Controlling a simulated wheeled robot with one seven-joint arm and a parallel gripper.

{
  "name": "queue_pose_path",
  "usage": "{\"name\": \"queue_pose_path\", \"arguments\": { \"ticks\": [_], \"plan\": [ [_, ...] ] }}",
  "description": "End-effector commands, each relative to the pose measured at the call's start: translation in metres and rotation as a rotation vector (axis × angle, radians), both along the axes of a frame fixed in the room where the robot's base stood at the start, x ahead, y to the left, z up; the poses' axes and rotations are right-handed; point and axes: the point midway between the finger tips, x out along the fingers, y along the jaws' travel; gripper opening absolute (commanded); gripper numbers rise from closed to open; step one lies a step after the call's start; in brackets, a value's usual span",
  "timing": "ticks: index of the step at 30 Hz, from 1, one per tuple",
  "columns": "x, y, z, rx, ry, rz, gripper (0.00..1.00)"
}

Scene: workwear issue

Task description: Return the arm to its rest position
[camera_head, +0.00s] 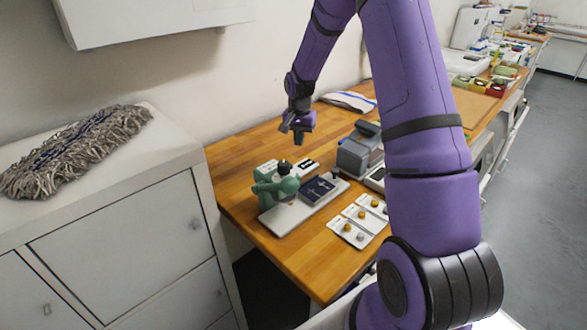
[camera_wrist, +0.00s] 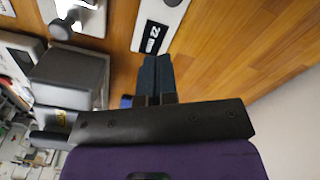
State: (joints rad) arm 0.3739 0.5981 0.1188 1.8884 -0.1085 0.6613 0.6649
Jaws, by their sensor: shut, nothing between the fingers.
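My purple arm (camera_head: 405,80) rises in front of the camera and reaches back over the wooden bench (camera_head: 240,160). My gripper (camera_head: 298,136) hangs above the bench, behind the green hand press, with free space under it. In the wrist view the dark fingers (camera_wrist: 155,72) lie side by side, shut with nothing between them. They point toward a white label card (camera_wrist: 160,22) with a black printed block, and stay apart from it.
A green press (camera_head: 276,188) stands on a white base plate with a dark blue pad (camera_head: 317,190). A grey machine (camera_head: 360,149) stands right of it. Cards with round buttons (camera_head: 358,221) lie in front. A grey mop head (camera_head: 76,150) lies on the white cabinet (camera_head: 130,235) at left.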

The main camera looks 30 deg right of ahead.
Motion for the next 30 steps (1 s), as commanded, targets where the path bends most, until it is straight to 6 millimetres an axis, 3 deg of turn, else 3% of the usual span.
{"name": "queue_pose_path", "arguments": {
  "ticks": [9, 13, 20, 30],
  "plan": [
    [0.000, 0.000, 0.001, -0.001, -0.001, 0.001, 0.00],
    [-0.004, 0.006, 0.017, -0.008, -0.012, 0.024, 0.00],
    [-0.030, 0.033, 0.089, -0.043, -0.065, 0.133, 0.00],
    [-0.097, 0.080, 0.187, -0.093, -0.153, 0.318, 0.00]
  ]
}}
